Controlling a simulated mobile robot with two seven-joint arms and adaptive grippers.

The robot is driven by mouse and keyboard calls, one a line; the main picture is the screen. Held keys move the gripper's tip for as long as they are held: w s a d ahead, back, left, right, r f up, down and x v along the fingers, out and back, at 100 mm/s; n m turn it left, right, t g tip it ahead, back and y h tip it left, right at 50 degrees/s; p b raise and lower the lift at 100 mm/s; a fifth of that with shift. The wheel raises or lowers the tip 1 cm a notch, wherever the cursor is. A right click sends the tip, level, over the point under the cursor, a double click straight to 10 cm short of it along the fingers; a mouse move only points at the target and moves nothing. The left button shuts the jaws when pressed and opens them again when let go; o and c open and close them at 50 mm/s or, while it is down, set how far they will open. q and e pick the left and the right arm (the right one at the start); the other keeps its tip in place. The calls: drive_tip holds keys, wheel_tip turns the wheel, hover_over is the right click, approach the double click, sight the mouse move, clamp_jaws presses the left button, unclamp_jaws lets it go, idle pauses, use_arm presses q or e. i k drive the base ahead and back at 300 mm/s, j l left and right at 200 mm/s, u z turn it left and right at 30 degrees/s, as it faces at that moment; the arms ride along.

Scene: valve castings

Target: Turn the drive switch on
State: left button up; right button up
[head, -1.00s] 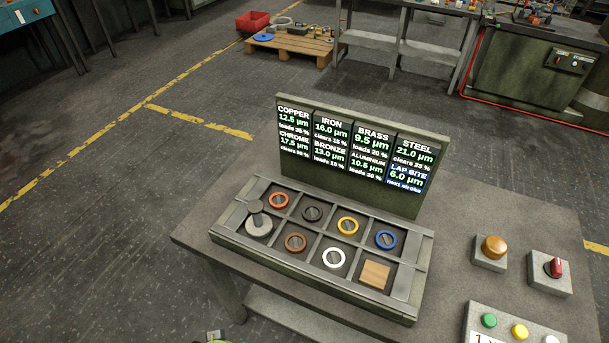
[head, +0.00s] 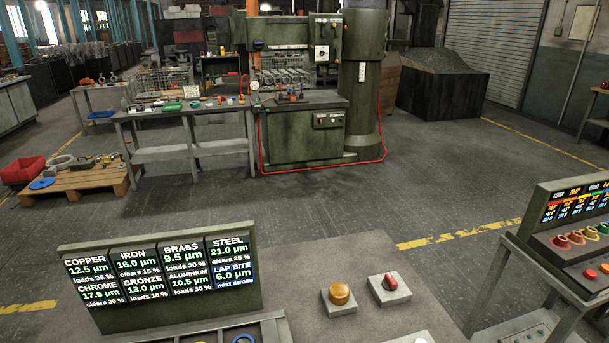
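A small grey box with a red knob (head: 390,281) sits on the near table, right of the display board. An amber dome (head: 339,293) on a similar grey box is just left of it and looks unlit. I see no readable label marking either as the drive switch. The large green machine (head: 300,135) at the back has a control panel (head: 328,120) on its front and a pale switch plate (head: 322,55) higher up; their details are too small to read. Neither of my grippers is in view.
The near table (head: 340,250) carries a lit display board (head: 160,275) with metal names and micron values. A second station (head: 570,235) with a screen and coloured rings stands at right. A pallet (head: 85,180) and a workbench (head: 185,150) are at left. Open floor lies between.

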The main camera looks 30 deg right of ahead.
sight(390, 283)
drive_tip(key=k+z, duration=0.1)
drive_tip(key=z, duration=1.55)
